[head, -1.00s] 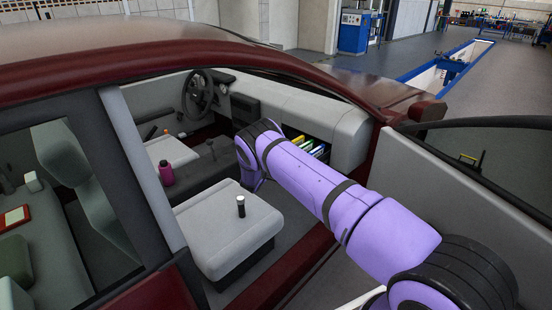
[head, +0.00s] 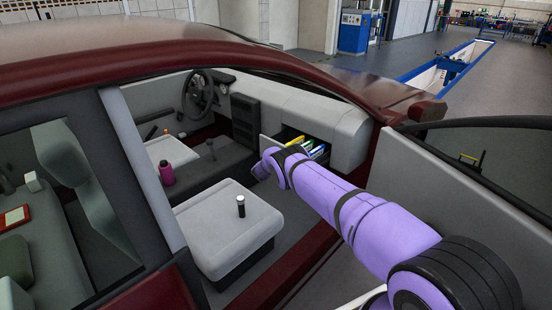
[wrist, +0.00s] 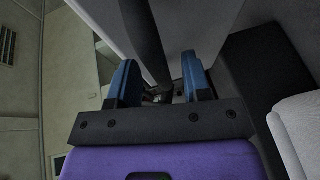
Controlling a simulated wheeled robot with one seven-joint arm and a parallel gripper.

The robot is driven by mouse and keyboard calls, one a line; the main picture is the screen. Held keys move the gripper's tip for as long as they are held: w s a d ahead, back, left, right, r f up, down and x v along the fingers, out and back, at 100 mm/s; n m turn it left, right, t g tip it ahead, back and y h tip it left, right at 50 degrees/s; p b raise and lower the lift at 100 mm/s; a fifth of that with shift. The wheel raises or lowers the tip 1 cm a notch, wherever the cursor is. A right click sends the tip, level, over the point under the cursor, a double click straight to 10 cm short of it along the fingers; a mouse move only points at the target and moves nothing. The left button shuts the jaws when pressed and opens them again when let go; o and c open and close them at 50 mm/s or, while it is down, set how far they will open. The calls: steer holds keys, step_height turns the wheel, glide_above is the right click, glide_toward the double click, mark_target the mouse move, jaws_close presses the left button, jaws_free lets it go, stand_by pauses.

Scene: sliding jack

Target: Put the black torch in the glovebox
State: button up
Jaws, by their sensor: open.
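The black torch (head: 241,206) stands upright on the pale front passenger seat, with a light band at its top. The glovebox (head: 320,153) is open in the dashboard and has several colourful items inside. My arm reaches in through the open door, and its end is low in front of the glovebox, beyond the seat and apart from the torch. In the wrist view, my gripper (wrist: 160,82) has its two blue fingers spread apart. A dark bar shows between and beyond them; I cannot tell whether they touch it. The torch is not identifiable in the wrist view.
The passenger seat (head: 215,225) has clear space around the torch. The steering wheel (head: 198,92) is farther left. The open door (head: 445,190) and the red sill (head: 305,260) border my arm.

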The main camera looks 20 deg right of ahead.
steer(key=shift+w+d, duration=0.1)
jaws_close()
steer(key=shift+s+a, duration=0.3)
steer(key=shift+a, duration=0.45)
steer(key=shift+s+a, duration=0.3)
steer(key=shift+a, duration=0.5)
steer(key=shift+s+a, duration=0.3)
steer(key=shift+a, duration=0.45)
jaws_free()
steer(key=shift+a, duration=0.1)
steer(key=v, duration=1)
steer(key=shift+s, duration=0.35)
steer(key=shift+a, duration=0.2)
